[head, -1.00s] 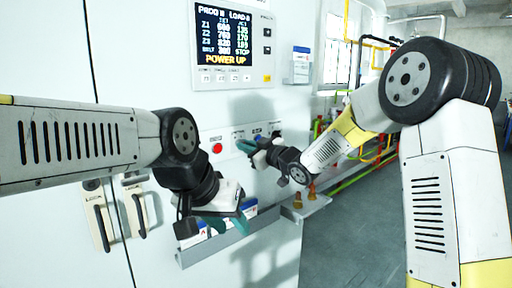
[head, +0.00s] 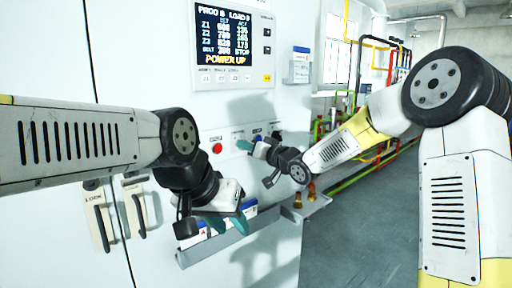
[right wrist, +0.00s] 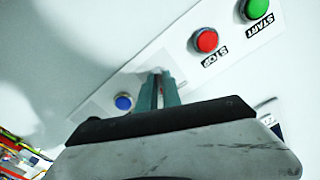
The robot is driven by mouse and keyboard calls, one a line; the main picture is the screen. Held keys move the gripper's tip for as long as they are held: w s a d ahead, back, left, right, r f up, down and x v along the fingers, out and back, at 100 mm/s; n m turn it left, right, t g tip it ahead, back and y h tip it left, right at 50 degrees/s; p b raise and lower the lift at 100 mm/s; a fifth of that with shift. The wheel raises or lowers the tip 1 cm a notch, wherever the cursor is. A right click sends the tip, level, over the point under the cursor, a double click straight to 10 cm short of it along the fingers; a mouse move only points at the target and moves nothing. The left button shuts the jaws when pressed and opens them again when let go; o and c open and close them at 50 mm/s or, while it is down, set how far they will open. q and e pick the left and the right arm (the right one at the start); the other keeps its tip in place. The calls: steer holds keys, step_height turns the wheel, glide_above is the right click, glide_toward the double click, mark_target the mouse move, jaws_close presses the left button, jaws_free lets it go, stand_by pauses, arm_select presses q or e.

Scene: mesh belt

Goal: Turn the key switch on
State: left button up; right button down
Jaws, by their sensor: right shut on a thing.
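The key switch sits on the button strip of the white machine front, at my right gripper's fingertips. The fingers hide it in both views, so its angle cannot be read. My right gripper (head: 247,146) is at the strip between the red button and the blue button. In the right wrist view its teal fingers (right wrist: 160,90) are close together on the panel, shut on the key. My left gripper (head: 227,226) hangs lower, in front of a small ledge, with its teal fingers apart and nothing seen between them.
The red STOP button (right wrist: 206,41) and green START button (right wrist: 256,9) are on one side of my right fingers, a blue button (right wrist: 124,102) on the other. A screen (head: 224,37) above reads POWER UP. A metal ledge (head: 240,235) juts out below.

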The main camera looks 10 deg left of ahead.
steer(key=shift+m, duration=0.6)
steer(key=c, duration=1.5)
jaws_free()
steer(key=shift+v, duration=3.9)
steer(key=shift+d, duration=0.1)
